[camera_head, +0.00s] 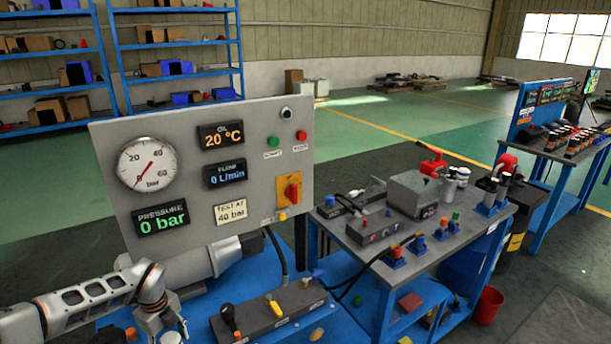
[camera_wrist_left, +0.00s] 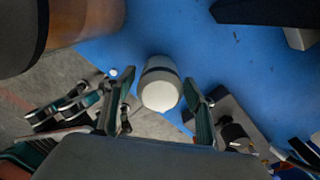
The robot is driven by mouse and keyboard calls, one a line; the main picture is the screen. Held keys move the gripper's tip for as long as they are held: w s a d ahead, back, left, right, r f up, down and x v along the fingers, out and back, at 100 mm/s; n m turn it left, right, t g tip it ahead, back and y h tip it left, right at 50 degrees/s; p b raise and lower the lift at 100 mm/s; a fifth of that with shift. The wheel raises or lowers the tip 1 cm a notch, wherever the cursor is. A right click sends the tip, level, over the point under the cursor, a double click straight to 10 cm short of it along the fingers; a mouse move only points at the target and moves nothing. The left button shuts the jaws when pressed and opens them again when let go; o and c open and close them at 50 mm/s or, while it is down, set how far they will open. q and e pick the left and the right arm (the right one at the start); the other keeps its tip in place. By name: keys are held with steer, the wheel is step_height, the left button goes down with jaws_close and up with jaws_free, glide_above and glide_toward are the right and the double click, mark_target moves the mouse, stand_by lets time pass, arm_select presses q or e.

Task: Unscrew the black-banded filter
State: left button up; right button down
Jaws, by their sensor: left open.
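The black-banded filter (camera_wrist_left: 160,92) is a pale grey-white canister with a dark band near its far end, in the middle of the left wrist view. Its rounded white end faces the camera. My left gripper (camera_wrist_left: 157,82) is open, with one finger on each side of the filter and visible gaps between them. In the head view my left gripper (camera_head: 168,320) is low at the left, below the grey gauge panel (camera_head: 230,240). There the filter cannot be told apart from the gripper. My right gripper is not in view.
A control box (camera_head: 268,312) with levers stands right of the gripper on the blue bench. The pressure display (camera_head: 162,220) reads 0 bar. A tool cart (camera_head: 440,235) with a grey bin (camera_head: 412,195) and several small parts stands to the right. A red bucket (camera_head: 488,305) is on the floor.

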arm_select(q)
steer(key=m, duration=0.9)
steer(key=shift+m, duration=0.4)
steer(key=m, duration=0.4)
steer(key=shift+m, duration=0.4)
steer(key=m, duration=0.4)
steer(key=shift+b, duration=0.35)
steer(key=c, duration=1.2)
steer(key=shift+r, duration=0.15)
steer(key=shift+c, duration=0.2)
steer(key=shift+p, duration=0.3)
